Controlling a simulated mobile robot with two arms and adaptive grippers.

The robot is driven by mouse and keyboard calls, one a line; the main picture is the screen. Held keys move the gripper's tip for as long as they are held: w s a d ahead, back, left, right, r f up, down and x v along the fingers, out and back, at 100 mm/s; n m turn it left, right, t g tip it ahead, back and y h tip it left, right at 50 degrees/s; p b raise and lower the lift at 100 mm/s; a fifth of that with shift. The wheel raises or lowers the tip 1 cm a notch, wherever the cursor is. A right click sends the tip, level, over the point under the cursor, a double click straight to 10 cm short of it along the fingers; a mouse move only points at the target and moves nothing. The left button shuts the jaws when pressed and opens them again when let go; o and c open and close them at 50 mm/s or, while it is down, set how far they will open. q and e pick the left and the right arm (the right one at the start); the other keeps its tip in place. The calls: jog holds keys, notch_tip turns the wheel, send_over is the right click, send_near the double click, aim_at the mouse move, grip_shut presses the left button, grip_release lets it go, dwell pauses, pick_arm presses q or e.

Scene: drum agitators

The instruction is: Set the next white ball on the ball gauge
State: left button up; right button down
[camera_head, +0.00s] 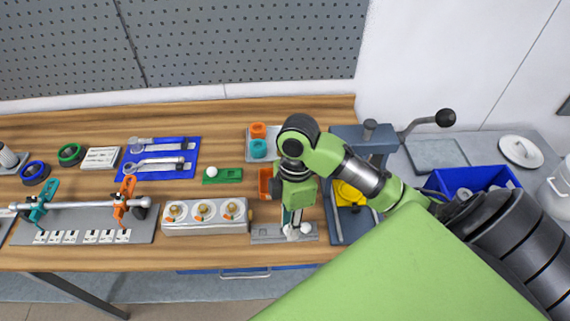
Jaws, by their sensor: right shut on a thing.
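My right gripper (291,223) points down over a grey plate (263,233) near the front edge of the bench. It is shut on a white ball (291,233) at its fingertips. Its fingers partly hide the ball, and I cannot tell whether the ball is clear of the plate. Another white ball (306,228) sits just right of it. A small green block (230,175), which looks like the ball gauge, lies farther back and to the left. One white ball (212,172) rests at its left end. My left gripper is not in view.
A grey box with three round dials (205,217) stands left of the plate. Behind are a blue tool tray (187,172) and a tray with orange and teal cups (258,149). A grey press frame (345,226) and blue bin (470,179) are right.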

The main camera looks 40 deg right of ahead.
jog(key=s+a+r+b, duration=0.1)
jog(key=s+a+r, duration=0.25)
jog(key=s, duration=0.35)
jog(key=w+d+r+m+t+p, duration=0.1)
jog(key=w+d+m, duration=0.4)
jog(key=w, duration=0.8)
jog(key=w+d+r+m+p, duration=0.1)
jog(key=w+d+m, duration=0.3)
jog(key=w+d, duration=0.6)
notch_tip(320, 180, down, 6)
jog(key=w+a, duration=0.2)
jog(key=shift+w, duration=0.3)
jog(key=shift+a, duration=0.1)
jog(key=shift+f, duration=0.2)
dwell(0.3)
